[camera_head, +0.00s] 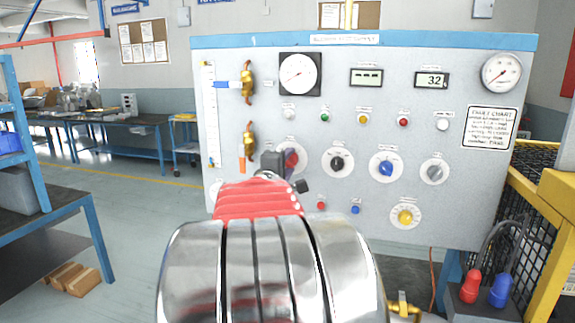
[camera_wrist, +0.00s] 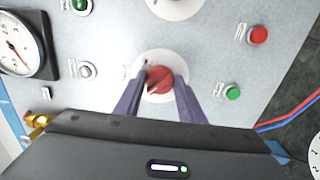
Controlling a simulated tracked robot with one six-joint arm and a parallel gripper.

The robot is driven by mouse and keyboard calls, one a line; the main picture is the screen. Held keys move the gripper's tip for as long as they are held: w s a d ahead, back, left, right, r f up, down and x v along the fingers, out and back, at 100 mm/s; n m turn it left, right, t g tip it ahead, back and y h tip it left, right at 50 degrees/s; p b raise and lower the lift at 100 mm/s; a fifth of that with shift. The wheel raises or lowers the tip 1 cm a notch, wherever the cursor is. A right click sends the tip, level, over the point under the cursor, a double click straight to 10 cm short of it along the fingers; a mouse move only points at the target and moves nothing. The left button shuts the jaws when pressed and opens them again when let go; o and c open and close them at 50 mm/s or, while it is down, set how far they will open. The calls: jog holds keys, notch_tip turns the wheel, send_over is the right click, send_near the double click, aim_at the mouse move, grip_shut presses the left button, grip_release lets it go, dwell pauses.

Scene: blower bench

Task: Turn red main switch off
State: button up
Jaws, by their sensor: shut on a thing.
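The red main switch is a round red knob (camera_wrist: 160,80) on a pale disc on the grey panel. In the wrist view my gripper (camera_wrist: 159,88) has its two purple-grey fingers on either side of the knob, shut on it. In the head view the red knob (camera_head: 291,158) shows only partly behind my gripper (camera_head: 277,166) and its red wrist section. The knob's setting cannot be read clearly.
The panel (camera_head: 455,205) has a black knob (camera_head: 337,162), a blue knob (camera_head: 386,168) and a yellow knob (camera_head: 405,216). In the wrist view, a red button (camera_wrist: 258,35) and a green button (camera_wrist: 232,93) sit close by. Brass valves (camera_head: 249,140) stick out at the panel's left.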

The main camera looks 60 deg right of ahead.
dwell(0.3)
jog(key=o, duration=1)
jog(key=shift+o, duration=0.2)
jog(key=s+a, duration=0.2)
jog(key=a, duration=1.1)
jog(key=shift+a, duration=0.3)
jog(key=shift+f, duration=0.1)
